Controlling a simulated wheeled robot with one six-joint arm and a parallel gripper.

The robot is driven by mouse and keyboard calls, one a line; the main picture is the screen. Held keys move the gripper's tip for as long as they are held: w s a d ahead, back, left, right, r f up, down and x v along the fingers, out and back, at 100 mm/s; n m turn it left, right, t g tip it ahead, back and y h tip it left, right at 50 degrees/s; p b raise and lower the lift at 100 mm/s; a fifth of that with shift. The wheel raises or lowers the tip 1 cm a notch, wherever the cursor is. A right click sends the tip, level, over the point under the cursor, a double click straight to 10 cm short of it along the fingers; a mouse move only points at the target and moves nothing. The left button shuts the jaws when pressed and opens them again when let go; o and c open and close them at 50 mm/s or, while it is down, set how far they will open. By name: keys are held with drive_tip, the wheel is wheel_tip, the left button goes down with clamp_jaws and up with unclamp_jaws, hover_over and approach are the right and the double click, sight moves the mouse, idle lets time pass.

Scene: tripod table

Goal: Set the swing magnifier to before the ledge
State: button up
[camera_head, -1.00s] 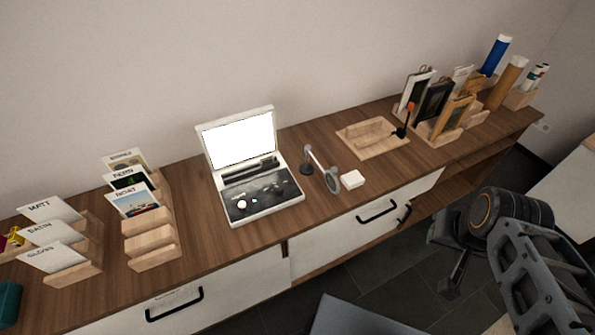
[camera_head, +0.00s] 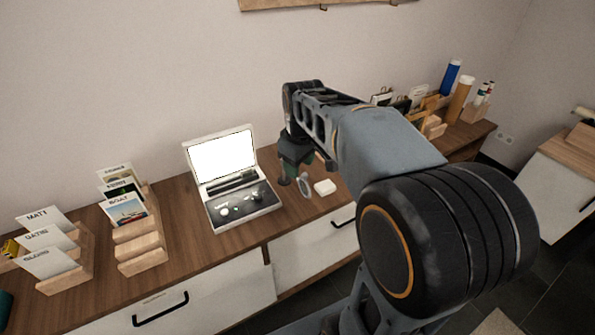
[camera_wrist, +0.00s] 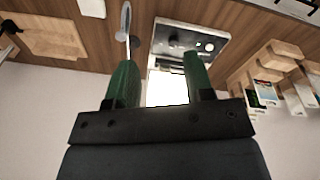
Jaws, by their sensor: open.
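The swing magnifier, with a grey ring lens (camera_head: 306,187), stands on the wooden counter just right of the open case. Most of its arm is hidden behind my gripper in the head view. My gripper (camera_head: 292,181) is over the magnifier, its green fingers pointing down. In the wrist view the fingers are apart with nothing held between them (camera_wrist: 160,75). There the magnifier (camera_wrist: 125,20) shows nearly edge-on, beyond the left finger's tip. I cannot tell whether finger and magnifier touch. I cannot tell which part is the ledge.
The open case (camera_head: 222,150) with a bright screen is close left of my gripper. A small white box (camera_head: 324,187) sits right of the lens. Wooden card racks (camera_head: 140,235) stand at left. A wooden tray (camera_wrist: 45,35) shows in the wrist view.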

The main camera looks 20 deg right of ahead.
sight(305, 174)
drive_tip(key=w+d+n+g, duration=0.2)
drive_tip(key=w+d+n, duration=0.35)
drive_tip(key=w, duration=0.45)
drive_tip(key=shift+m, duration=0.35)
drive_tip(key=f, duration=0.9)
drive_tip(key=f+p, duration=0.1)
drive_tip(key=f, duration=0.3)
drive_tip(key=shift+d+f, duration=0.25)
drive_tip(key=shift+d, duration=0.15)
clamp_jaws()
